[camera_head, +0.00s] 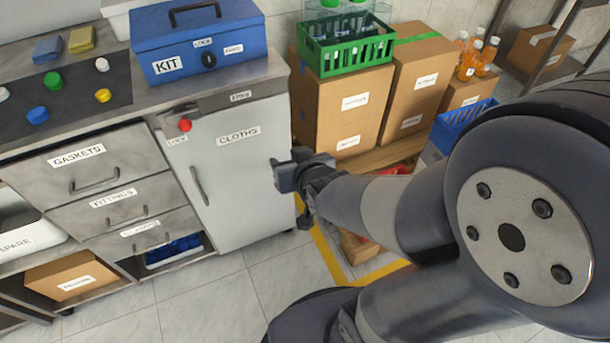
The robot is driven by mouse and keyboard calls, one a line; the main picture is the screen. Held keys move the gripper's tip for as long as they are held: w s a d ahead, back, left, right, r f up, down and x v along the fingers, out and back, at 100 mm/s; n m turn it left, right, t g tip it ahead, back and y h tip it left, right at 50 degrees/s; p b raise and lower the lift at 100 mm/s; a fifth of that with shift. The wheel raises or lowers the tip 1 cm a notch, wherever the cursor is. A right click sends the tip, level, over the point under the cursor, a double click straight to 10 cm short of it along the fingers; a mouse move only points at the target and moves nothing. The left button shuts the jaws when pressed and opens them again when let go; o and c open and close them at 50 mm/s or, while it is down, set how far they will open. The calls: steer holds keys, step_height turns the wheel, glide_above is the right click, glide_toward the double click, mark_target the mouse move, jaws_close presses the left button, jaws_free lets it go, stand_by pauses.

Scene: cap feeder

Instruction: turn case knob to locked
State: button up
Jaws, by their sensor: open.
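The blue case (235,40) labelled KIT stands on the counter at the upper left, lid closed, black handle on top. Its dark round knob (208,61) is on the front face, between a small label at its upper left that seems to read LOCK and another at its right, too small to read surely. Which way the knob is turned cannot be made out. My gripper (281,174) is open and empty, in front of the right side of the grey CLOTHS cabinet door, below and right of the case and clear of the knob.
A red knob (185,125) sits on the cabinet (235,165) below the case. Coloured caps lie on a dark mat (65,105) at left. A green crate (345,50) rests on cardboard boxes (340,105) at right. Drawers line the lower left.

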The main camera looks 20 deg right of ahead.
steer(key=shift+s+d+f+g, duration=0.3)
steer(key=shift+s+d+f, duration=0.1)
steer(key=shift+s+f, duration=0.15)
steer(key=shift+r, duration=0.1)
